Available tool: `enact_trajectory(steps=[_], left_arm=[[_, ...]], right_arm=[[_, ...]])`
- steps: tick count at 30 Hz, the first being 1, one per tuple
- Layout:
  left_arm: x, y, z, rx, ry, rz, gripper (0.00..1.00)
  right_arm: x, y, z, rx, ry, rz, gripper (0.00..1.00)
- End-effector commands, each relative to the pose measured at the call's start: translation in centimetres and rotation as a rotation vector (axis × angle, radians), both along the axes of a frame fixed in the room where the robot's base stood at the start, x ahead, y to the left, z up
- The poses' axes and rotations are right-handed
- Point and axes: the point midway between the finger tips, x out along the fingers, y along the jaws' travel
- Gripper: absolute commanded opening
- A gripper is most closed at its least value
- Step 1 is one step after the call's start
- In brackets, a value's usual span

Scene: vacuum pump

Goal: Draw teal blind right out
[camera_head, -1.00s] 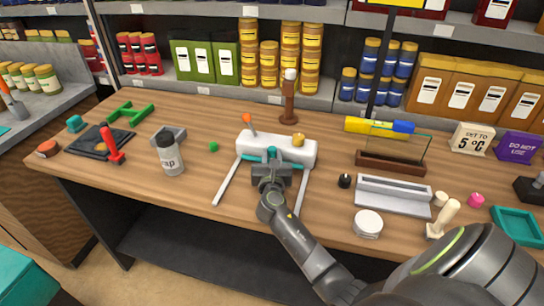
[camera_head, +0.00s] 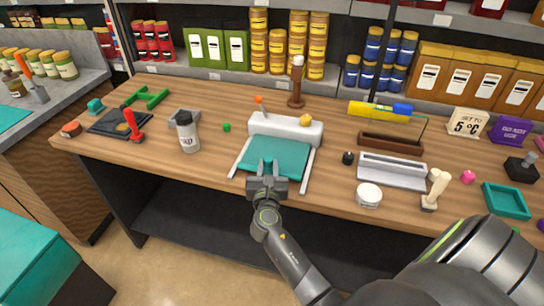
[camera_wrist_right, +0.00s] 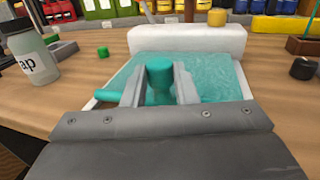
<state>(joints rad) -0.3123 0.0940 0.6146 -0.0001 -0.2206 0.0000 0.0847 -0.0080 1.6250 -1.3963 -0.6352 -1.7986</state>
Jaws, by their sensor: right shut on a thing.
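The teal blind (camera_head: 276,157) is a flat sheet drawn out of the white roller housing (camera_head: 286,131) toward the front edge of the table, between two pale side rails. It also shows in the right wrist view (camera_wrist_right: 215,75). My right gripper (camera_head: 267,178) is at the blind's front end, shut on its teal pull knob (camera_wrist_right: 159,80). A teal end bar (camera_wrist_right: 112,95) sticks out to the left of the fingers in the wrist view. My left gripper is not in view.
A black knob (camera_head: 348,158), a grey channel block (camera_head: 392,170) and a white round tub (camera_head: 368,195) stand to the right.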

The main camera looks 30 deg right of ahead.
Motion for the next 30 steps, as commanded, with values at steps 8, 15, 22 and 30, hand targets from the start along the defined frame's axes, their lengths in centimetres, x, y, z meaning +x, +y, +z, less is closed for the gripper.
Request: enact_trajectory(steps=[8, 15, 22, 30], left_arm=[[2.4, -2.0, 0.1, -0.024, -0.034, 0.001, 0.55], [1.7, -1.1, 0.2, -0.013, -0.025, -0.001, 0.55], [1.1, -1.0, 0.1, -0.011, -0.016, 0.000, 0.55], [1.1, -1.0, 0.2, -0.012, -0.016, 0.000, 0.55]], right_arm=[[-1.3, 1.5, -0.3, 0.004, 0.003, 0.001, 0.00], [-1.3, 1.5, -0.4, 0.006, 0.005, 0.001, 0.00], [-1.3, 1.5, -0.3, 0.005, 0.004, 0.001, 0.35], [-1.3, 1.3, -0.2, 0.003, 0.003, 0.001, 0.35]])
